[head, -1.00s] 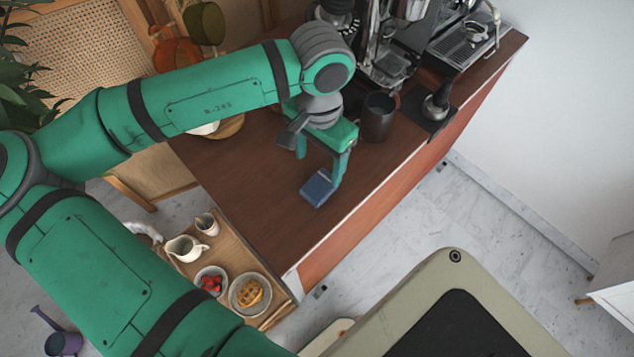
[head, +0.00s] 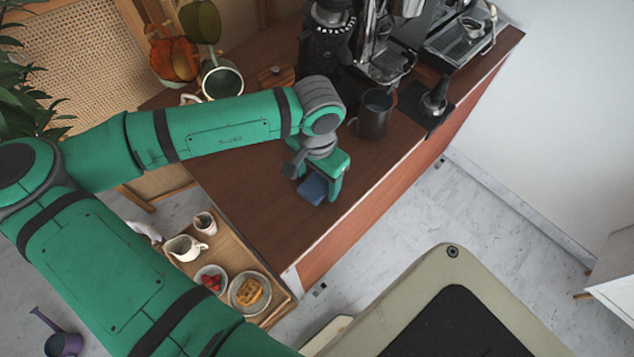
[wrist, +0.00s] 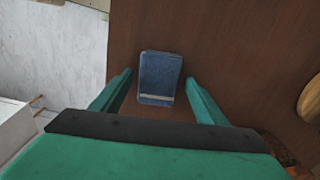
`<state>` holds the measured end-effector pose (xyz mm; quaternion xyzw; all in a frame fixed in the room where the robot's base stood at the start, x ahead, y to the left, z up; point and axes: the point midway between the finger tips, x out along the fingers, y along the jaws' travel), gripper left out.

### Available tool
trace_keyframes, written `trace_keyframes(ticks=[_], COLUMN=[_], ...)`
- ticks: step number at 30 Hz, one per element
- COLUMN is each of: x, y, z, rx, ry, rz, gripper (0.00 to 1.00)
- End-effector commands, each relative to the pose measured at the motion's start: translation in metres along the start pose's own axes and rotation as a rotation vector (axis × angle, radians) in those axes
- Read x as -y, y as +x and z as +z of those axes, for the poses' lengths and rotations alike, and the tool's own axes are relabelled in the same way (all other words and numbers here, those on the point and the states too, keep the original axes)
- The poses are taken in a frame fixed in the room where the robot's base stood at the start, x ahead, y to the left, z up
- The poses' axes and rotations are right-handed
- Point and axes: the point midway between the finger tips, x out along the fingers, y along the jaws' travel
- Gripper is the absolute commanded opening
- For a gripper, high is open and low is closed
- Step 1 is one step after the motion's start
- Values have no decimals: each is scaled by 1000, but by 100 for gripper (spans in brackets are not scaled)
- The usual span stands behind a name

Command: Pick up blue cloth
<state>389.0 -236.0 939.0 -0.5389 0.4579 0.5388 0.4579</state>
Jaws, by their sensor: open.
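The blue cloth (head: 314,189) lies folded on the wooden counter near its front edge. In the wrist view the cloth (wrist: 160,77) is a small blue rectangle with a pale stripe near its lower end. My gripper (head: 322,192) is above the cloth, pointing down. In the wrist view my gripper's two green fingers (wrist: 157,88) are apart, one on each side of the cloth's lower end, with gaps between. The gripper is open and holds nothing. In the head view the gripper hides part of the cloth.
A dark cup (head: 374,115) stands behind the gripper, near a tamper (head: 436,100) on a black mat. A coffee grinder (head: 327,45) and espresso machine are at the back. A wooden tray (head: 222,252) with a jug and food is below left. The counter (head: 265,205) left of the cloth is bare.

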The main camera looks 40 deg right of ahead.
Motion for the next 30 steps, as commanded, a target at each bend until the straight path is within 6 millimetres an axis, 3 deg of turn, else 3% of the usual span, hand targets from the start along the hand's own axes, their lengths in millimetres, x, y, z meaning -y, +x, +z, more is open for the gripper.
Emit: trace_keyframes(ticks=[3, 8, 9, 22, 28, 30], x=[0, 0, 0, 0, 0, -13], y=[0, 0, 0, -7, -34, -46], z=[0, 0, 0, 0, 0, -5], rx=[0, 0, 0, -1, -2, -3], ry=[0, 0, 0, 0, 2, 7], rz=[0, 0, 0, 0, -1, 1], gripper=[65, 27, 23, 23, 23, 23])
